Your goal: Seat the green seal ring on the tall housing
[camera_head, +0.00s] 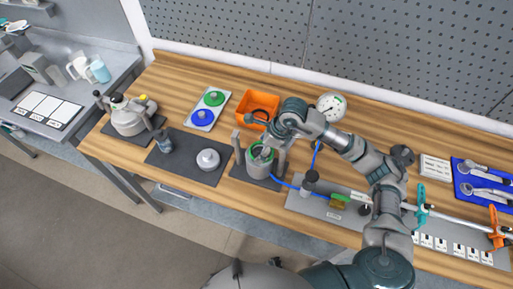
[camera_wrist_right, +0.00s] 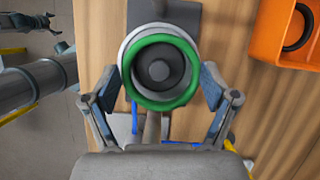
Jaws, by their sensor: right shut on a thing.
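The green seal ring (camera_wrist_right: 160,98) sits between the two fingers of my right gripper (camera_wrist_right: 162,86), which is shut on it. In the wrist view, the pale rim of the tall housing (camera_wrist_right: 128,42) shows just behind the ring, slightly off centre, with a dark round hub inside. In the head view, my right gripper (camera_head: 264,150) is over the tall housing (camera_head: 258,168), with green at its top. I cannot tell whether ring and housing touch. What looks like my left gripper (camera_wrist_right: 36,24) is at the upper left of the wrist view; its jaws are unclear.
An orange bin (camera_head: 247,103) with a black ring stands behind the housing. A white plate (camera_head: 218,111) holds a green and a blue disc. A dark mat (camera_head: 180,165) with a metal part lies left. A blue hose (camera_head: 286,184) runs right of the housing.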

